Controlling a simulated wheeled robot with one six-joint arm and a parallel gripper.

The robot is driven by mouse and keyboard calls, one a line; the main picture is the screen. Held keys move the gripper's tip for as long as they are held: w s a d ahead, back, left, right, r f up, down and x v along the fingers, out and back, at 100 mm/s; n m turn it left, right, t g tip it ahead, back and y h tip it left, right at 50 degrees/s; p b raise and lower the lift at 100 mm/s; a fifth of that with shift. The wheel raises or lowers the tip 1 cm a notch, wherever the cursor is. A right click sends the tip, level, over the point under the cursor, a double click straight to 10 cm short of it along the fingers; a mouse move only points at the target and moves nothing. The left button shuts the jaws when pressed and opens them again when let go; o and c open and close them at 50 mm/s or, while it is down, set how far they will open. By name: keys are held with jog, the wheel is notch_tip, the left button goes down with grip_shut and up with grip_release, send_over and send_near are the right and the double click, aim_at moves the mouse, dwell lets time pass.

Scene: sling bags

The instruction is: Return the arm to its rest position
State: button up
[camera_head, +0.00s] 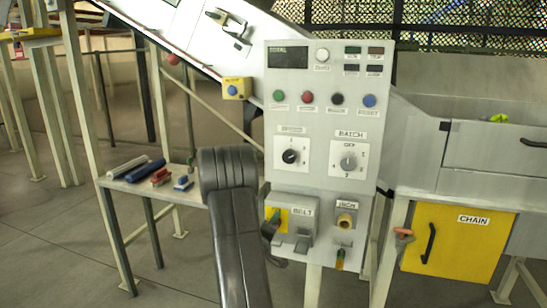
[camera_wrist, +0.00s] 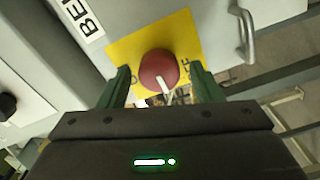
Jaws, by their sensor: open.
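My gripper (camera_wrist: 160,74) shows in the wrist view with its two green fingers apart. A round red knob (camera_wrist: 158,68) on a yellow plate (camera_wrist: 190,32) lies ahead, between the fingertips in the picture. A gap shows on each side of the knob; I cannot tell its depth from the fingers. A pale pointer on the knob points down in the wrist view. In the head view my dark arm rises in front of the panel's left edge, and the yellow plate (camera_head: 283,214) beside the BELT label is partly covered. My gripper is mostly hidden there.
The grey control panel (camera_head: 320,120) carries buttons and dials. A side shelf (camera_head: 185,198) at left holds several small tools. A yellow CHAIN door (camera_head: 455,245) with a black handle is at right. In the wrist view a metal handle (camera_wrist: 246,35) sits near the knob. Floor is open at left.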

jog(key=m+b, duration=0.2)
jog(key=m, duration=0.5)
jog(key=m+b, duration=0.2)
jog(key=m, duration=0.5)
jog(key=shift+d+r, duration=0.15)
jog(key=shift+d, duration=0.05)
dwell(0.4)
